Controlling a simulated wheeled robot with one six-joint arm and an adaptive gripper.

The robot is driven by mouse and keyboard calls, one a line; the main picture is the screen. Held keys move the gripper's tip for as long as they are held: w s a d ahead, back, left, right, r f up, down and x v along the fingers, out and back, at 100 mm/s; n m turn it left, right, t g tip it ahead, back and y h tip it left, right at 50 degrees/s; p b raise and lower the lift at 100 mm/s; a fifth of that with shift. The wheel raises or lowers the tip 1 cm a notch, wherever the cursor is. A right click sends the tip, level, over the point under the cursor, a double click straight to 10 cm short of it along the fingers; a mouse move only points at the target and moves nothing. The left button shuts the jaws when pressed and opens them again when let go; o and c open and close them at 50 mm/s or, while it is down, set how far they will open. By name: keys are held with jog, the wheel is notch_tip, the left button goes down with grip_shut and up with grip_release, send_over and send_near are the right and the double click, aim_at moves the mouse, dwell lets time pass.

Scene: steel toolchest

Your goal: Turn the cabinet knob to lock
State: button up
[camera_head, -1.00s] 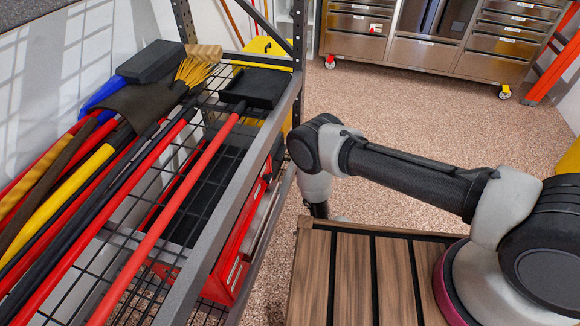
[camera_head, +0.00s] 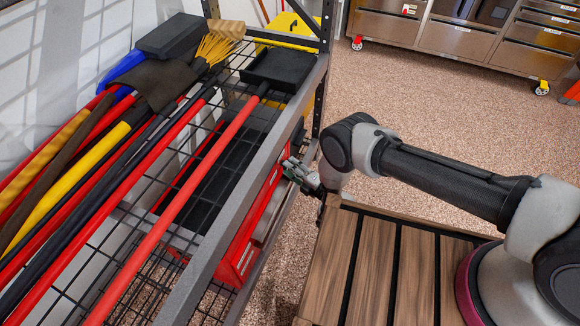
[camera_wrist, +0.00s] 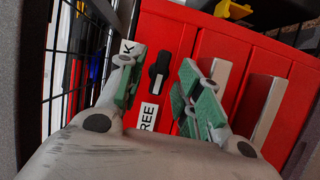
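The red cabinet (camera_head: 240,258) sits under the wire shelf in the head view, and its red face (camera_wrist: 265,60) fills much of the wrist view. On that face is a black knob (camera_wrist: 160,66) with a white mark on its lower part, on the side of the label FREE (camera_wrist: 148,116). A second label ending in K (camera_wrist: 131,48) is partly hidden by a finger. My gripper (camera_wrist: 162,88) is open, its green-padded fingers on either side of the knob in the picture. I cannot tell whether they touch it. In the head view my gripper (camera_head: 302,176) is beside the shelf edge.
The grey shelf frame (camera_head: 225,205) stands close to my gripper. Long-handled tools with red and yellow handles (camera_head: 75,205) lie on the shelf. White handle-like strips (camera_wrist: 267,110) stick out right of the knob. Open floor (camera_head: 420,105) lies beyond, before steel drawers (camera_head: 455,38).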

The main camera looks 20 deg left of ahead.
jog(key=shift+w+a, duration=0.25)
jog(key=shift+a, duration=0.35)
jog(key=shift+c, duration=0.2)
grip_shut()
